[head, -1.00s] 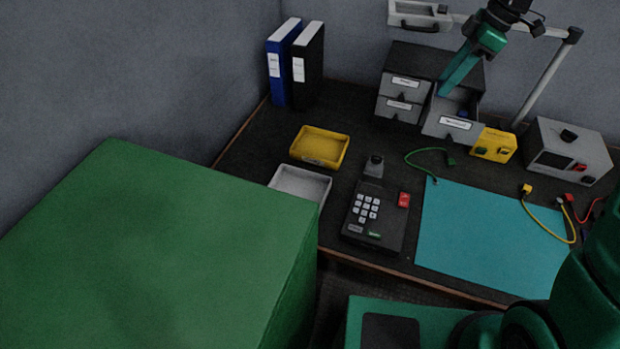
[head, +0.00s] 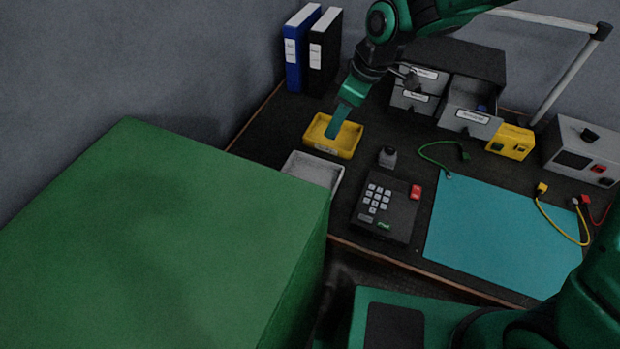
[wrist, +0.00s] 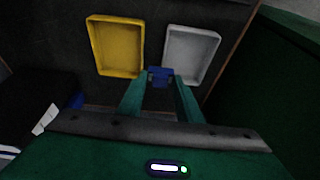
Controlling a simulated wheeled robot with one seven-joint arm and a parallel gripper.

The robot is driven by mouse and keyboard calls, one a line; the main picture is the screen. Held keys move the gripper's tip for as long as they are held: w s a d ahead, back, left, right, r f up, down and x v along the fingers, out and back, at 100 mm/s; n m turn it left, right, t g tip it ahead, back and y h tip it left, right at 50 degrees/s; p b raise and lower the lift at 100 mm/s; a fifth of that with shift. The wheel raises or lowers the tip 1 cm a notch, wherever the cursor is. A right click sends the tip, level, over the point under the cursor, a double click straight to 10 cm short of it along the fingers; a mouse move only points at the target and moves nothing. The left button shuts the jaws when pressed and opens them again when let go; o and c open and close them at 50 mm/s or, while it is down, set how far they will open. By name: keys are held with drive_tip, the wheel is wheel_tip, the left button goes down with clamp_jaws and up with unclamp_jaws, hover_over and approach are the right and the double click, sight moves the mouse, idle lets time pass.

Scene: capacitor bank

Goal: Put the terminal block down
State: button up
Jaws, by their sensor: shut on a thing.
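The terminal block (wrist: 160,75) is a small blue piece between the fingertips of my gripper (wrist: 161,80) in the wrist view. My gripper is shut on it. In the head view my gripper (head: 335,129) points down over the yellow tray (head: 350,142), and the block cannot be made out there. In the wrist view the block appears between the yellow tray (wrist: 117,72) on the left and the light grey tray (wrist: 215,54) on the right. How high it is above the bench is hard to tell. Both trays look empty.
A drawer cabinet (head: 462,56) has one drawer (head: 468,122) open, with something blue inside. Two binders (head: 322,50) stand at the back left. A keypad device (head: 387,208), a teal mat (head: 495,235) and a yellow box (head: 511,142) are on the bench. A large green block (head: 160,240) fills the left foreground.

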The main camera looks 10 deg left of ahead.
hover_over(312, 170)
drive_tip(key=s+d, duration=0.1)
drive_tip(key=s, duration=0.2)
wheel_tip(312, 170, down, 2)
drive_tip(key=f, duration=1)
drive_tip(key=shift+s+a+f, duration=0.1)
drive_tip(key=shift+s+f, duration=0.05)
drive_tip(key=shift+s, duration=0.1)
drive_tip(key=shift+f, duration=0.1)
drive_tip(key=o, duration=1)
drive_tip(key=v, duration=1.2)
drive_tip(key=shift+s+a, duration=0.1)
drive_tip(key=shift+s, duration=0.05)
